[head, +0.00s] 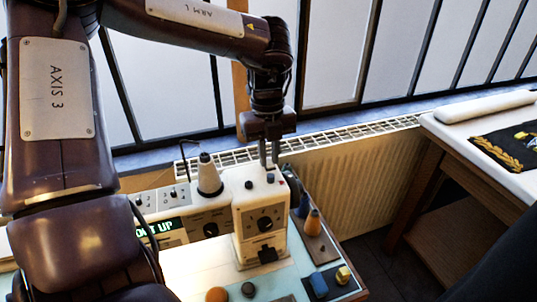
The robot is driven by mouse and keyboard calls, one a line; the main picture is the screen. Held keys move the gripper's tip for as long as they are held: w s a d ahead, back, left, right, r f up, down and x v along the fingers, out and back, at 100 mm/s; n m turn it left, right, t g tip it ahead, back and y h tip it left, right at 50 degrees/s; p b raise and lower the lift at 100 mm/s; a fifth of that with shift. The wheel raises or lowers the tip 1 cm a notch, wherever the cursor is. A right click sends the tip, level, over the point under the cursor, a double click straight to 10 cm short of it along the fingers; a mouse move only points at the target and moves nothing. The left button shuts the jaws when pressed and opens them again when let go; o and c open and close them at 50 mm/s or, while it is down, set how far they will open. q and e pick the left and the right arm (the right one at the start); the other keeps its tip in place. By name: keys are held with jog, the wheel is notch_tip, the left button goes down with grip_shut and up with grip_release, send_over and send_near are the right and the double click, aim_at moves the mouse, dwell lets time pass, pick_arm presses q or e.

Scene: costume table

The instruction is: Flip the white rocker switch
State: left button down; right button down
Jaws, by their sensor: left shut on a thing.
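A white sewing machine (248,205) stands on the pale table, with a dial on its head and a green display reading "OOT UP" on its lower body. Small switches sit on a pale panel (146,208) left of the thread cone; I cannot make out which, if any, is the white rocker switch. My left gripper (268,163) points straight down at the top of the machine head. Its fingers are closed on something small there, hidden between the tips. My right gripper is not in view.
An orange cone (313,222) is to the right. A radiator (345,185) runs under the window. A white-topped table (440,128) stands at the right.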

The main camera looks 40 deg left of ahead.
aim_at(268, 161)
pick_arm(q)
jog(key=c, duration=1.4)
grip_release()
jog(key=shift+o, duration=0.2)
notch_tip(268, 161, up, 8)
jog(key=shift+w+a, duration=0.15)
jog(key=shift+a, duration=0.1)
